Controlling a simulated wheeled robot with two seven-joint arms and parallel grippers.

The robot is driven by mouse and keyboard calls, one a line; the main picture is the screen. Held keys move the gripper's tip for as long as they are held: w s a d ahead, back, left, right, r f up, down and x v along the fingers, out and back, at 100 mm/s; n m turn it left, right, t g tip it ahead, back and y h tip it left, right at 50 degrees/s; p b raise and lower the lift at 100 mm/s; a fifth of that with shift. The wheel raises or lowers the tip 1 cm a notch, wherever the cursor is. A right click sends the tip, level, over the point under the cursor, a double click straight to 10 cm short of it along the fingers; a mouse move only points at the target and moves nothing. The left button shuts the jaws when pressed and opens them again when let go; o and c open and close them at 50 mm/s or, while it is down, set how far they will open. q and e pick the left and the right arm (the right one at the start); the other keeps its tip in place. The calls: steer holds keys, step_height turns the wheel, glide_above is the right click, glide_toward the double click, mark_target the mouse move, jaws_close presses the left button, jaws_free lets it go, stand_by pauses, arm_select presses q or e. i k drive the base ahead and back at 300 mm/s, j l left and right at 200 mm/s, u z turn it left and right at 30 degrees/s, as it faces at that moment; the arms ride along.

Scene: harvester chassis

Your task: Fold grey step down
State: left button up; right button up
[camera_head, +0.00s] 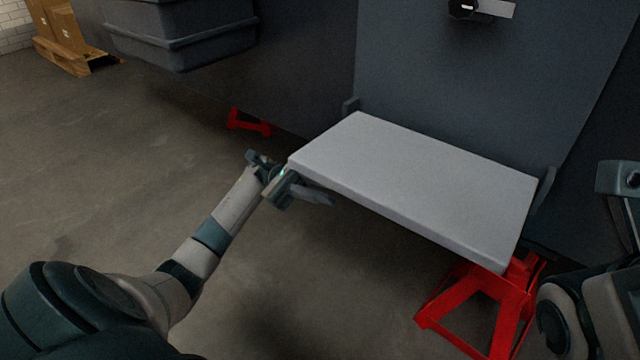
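The grey step (425,185) is a flat light-grey slab that sticks out roughly level from the dark chassis wall. Small dark brackets stand at its two back corners. My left gripper (300,185) is at the step's front left corner, with one finger reaching just under the front edge. Whether it touches the step, and how far its fingers are apart, I cannot tell. Part of my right arm shows at the right edge of the view, but its gripper's fingertips are not clearly seen.
A red stand (485,305) is under the step's right end, and another red stand (249,122) is farther back on the left. A dark latch with a light plate (495,8) is on the chassis wall (455,85). A pallet with boxes (62,38) stands far left. The floor in front is clear.

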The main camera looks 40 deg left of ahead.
mark_target(476, 207)
steer(key=k+j, duration=0.3)
steer(key=k, duration=0.15)
steer(key=k+j, duration=0.35)
steer(key=k, duration=0.1)
